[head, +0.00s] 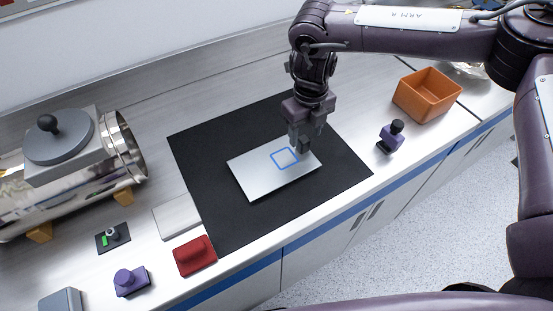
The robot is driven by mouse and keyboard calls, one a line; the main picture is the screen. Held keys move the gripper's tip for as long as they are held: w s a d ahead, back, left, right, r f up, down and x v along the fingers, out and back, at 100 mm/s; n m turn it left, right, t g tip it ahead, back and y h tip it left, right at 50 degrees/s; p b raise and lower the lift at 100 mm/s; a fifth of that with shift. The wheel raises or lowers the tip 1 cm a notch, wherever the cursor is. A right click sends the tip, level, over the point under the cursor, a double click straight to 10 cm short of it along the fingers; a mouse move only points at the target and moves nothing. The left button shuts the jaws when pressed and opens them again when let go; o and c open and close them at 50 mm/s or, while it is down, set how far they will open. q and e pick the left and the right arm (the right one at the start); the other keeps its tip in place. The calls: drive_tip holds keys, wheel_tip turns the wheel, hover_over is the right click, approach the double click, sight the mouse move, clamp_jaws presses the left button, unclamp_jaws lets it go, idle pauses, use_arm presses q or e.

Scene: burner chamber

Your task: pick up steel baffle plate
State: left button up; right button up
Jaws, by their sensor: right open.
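The steel baffle plate (260,179) is a flat silver rectangle with a blue square outline marked on it. It lies on the black mat (230,225) in the middle of the counter. My right gripper (303,146) comes down from above over the plate's right part, close to the blue outline. It is open, with nothing seen between its fingers. I cannot tell whether the fingertips touch the plate. The gripper hides a little of the plate's upper right edge. My left gripper is not in view.
A steel cylinder chamber (75,175) with a grey lid stands at left. An orange bin (427,95) and a purple-black tool (391,136) are at right. A red block (195,256), a grey plate (177,216) and a purple knob piece (131,281) lie near the front edge.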

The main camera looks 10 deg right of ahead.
sight(304, 138)
drive_tip(key=f, duration=0.2)
drive_tip(key=shift+w+a+f+p, duration=0.1)
drive_tip(key=shift+w+f+p, duration=0.1)
drive_tip(key=shift+f+p, duration=0.15)
drive_tip(key=shift+f, duration=0.4)
drive_tip(key=c, duration=0.7)
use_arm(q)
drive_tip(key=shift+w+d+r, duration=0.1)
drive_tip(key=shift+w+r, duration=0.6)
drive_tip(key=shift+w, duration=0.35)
use_arm(e)
clamp_jaws()
